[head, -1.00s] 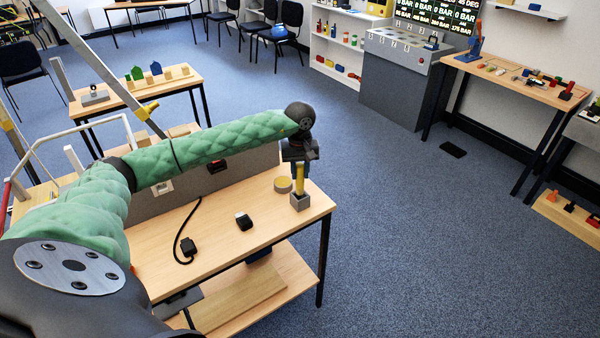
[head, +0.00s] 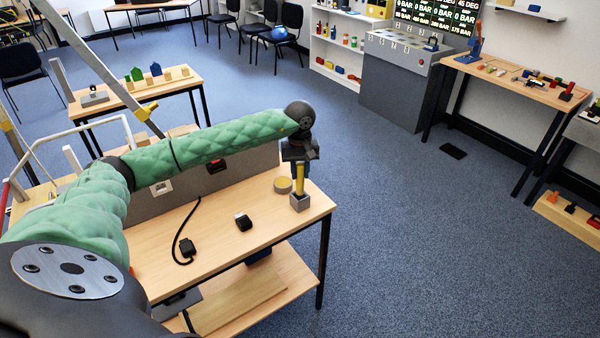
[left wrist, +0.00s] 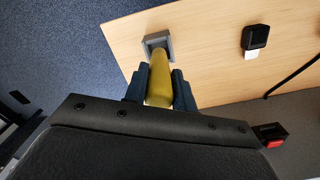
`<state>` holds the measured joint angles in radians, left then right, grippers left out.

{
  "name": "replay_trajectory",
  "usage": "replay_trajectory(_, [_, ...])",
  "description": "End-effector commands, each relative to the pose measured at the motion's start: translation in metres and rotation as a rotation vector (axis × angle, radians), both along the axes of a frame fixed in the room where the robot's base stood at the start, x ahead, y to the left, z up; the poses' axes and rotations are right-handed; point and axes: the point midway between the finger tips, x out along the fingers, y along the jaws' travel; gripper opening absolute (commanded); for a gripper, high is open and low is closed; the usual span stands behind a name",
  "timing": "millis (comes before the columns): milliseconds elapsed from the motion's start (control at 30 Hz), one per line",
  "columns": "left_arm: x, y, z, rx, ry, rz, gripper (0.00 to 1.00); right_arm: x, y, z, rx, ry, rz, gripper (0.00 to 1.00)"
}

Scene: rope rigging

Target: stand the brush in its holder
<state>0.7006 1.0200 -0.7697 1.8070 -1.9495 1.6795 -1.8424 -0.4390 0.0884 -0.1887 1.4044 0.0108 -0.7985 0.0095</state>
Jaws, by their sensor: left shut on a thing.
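The brush shows as a yellow handle (head: 300,180), upright at the right end of the wooden table. Its lower end meets the grey square holder (head: 299,202); how deep it sits inside is hidden. My left gripper (head: 300,162) is above the holder, shut on the upper part of the brush. In the left wrist view the yellow brush (left wrist: 160,78) lies between the two dark blue fingers (left wrist: 159,87), and its far end is at the opening of the grey holder (left wrist: 157,42). My right gripper is not in view.
A small black-and-white block (head: 243,222) and a black plug with a cable (head: 187,248) lie on the table (head: 225,250). A grey panel (head: 235,175) stands along its back. The table's right edge is near the holder.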

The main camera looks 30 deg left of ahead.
Motion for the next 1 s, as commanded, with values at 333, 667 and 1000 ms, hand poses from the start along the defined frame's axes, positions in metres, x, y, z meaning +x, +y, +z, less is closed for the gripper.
replay_trajectory(333, [0.000,0.000,-0.002,0.000,0.000,0.000,0.03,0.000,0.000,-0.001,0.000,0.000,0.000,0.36])
replay_trajectory(667, [0.000,0.000,-0.010,0.000,0.000,0.000,0.03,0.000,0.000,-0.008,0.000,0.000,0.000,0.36])
replay_trajectory(1000, [0.000,0.000,-0.018,0.000,0.000,0.001,0.03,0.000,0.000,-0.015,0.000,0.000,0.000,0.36])
